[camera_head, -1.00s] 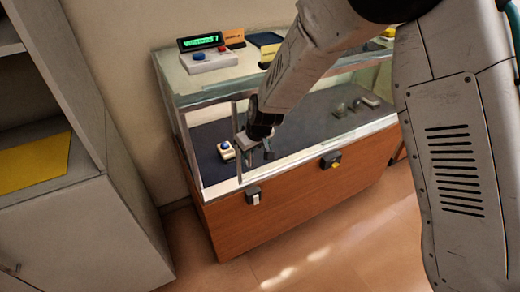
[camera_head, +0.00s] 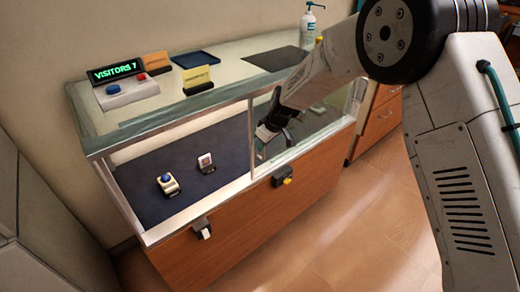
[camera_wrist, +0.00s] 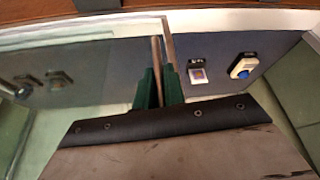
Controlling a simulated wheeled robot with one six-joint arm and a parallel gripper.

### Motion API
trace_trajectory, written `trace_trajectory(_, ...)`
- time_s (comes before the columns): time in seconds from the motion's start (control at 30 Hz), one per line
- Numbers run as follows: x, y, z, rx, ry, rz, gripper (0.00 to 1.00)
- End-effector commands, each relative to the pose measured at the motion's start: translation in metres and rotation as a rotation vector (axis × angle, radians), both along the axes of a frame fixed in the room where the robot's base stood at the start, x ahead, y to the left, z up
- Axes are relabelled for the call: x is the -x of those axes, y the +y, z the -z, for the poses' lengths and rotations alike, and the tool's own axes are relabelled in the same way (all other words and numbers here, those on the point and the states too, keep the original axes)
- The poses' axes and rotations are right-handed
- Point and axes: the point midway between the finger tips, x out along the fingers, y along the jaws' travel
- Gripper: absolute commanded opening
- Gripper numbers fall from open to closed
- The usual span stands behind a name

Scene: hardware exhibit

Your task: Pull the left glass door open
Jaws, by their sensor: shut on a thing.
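The left glass door (camera_head: 259,128) of the display case stands slid to the right, behind or in front of the right half; I cannot tell which. The left part of the case front is open, with a blue-buttoned device (camera_head: 168,184) and a small white-framed item (camera_head: 206,163) on the dark floor inside. My gripper (camera_head: 274,133) is at the door's upright edge. In the wrist view its green fingers (camera_wrist: 159,87) are shut on a thin upright bar (camera_wrist: 157,52) at that edge. The exact contact is partly hidden.
Two black locks, left (camera_head: 202,228) and right (camera_head: 282,176), stick out from the wooden front. A counter display (camera_head: 115,72), sign cards and a pump bottle (camera_head: 308,24) stand on the glass top. A grey cabinet (camera_head: 40,225) is at left. Floor in front is clear.

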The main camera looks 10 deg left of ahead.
Motion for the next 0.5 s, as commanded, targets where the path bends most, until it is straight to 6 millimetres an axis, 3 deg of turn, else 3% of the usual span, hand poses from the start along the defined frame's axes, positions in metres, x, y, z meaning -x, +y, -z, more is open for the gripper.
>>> trace_trajectory(0.2,-0.0125,-0.0064,-0.0009,-0.002,-0.003,-0.001,0.00)
trace_trajectory(0.5,-0.0140,-0.0078,-0.0012,-0.002,-0.004,-0.001,0.00)
